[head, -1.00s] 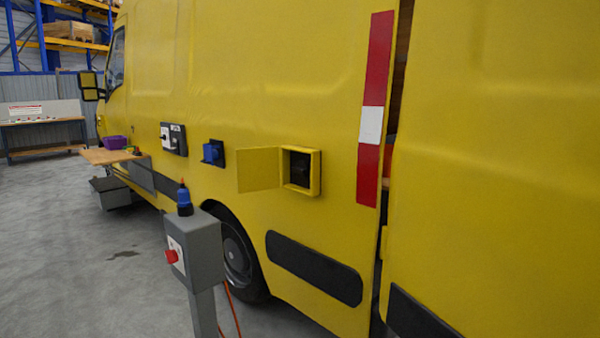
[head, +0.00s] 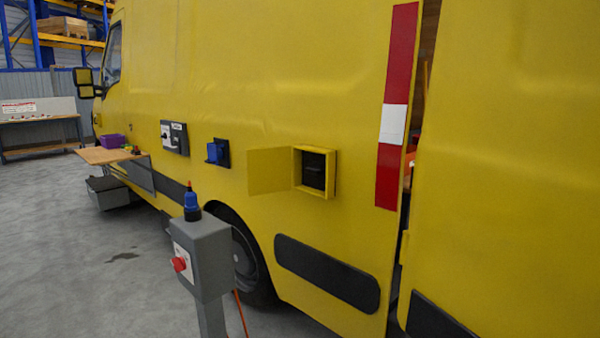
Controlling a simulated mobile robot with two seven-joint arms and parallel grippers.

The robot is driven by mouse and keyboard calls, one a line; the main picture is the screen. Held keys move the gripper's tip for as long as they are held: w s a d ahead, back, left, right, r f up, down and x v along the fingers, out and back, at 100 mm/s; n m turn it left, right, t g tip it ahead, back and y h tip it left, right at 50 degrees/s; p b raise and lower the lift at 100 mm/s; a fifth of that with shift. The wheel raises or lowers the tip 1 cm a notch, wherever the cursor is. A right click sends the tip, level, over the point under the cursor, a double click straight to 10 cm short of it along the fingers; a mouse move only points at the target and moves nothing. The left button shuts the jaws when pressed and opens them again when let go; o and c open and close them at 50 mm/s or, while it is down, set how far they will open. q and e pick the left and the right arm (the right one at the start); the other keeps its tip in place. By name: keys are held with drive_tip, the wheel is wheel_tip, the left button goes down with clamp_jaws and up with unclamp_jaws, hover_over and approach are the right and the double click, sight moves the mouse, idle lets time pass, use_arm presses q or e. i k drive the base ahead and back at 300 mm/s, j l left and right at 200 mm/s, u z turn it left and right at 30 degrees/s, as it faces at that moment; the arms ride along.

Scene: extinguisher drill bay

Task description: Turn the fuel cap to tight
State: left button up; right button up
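The fuel compartment (head: 334,173) is a square yellow box on the side of the yellow van. Its yellow flap (head: 270,170) stands open to the left. Inside the box is a dark recess (head: 314,171); a dark shape shows there, but I cannot make out the fuel cap or how it is turned. Neither of my grippers shows in the head view.
A grey post box (head: 208,255) with a red knob (head: 180,264) and a blue plug (head: 191,202) stands before the van. A blue socket (head: 217,152) and a switch panel (head: 174,137) are left of the flap. A wooden shelf (head: 105,155) juts out farther left. Grey floor is clear at left.

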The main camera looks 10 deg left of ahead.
sight(315, 169)
drive_tip(key=i+j, duration=0.15)
drive_tip(key=j, duration=0.25)
drive_tip(key=i+j, duration=0.15)
drive_tip(key=j, duration=0.2)
drive_tip(key=i+j, duration=0.15)
drive_tip(key=j, duration=0.25)
drive_tip(key=i+j, duration=0.15)
drive_tip(key=j, duration=0.2)
drive_tip(key=i+j, duration=0.15)
drive_tip(key=j, duration=0.25)
drive_tip(key=i+j, duration=0.15)
drive_tip(key=j, duration=0.2)
drive_tip(key=i+j, duration=0.15)
drive_tip(key=j, duration=0.25)
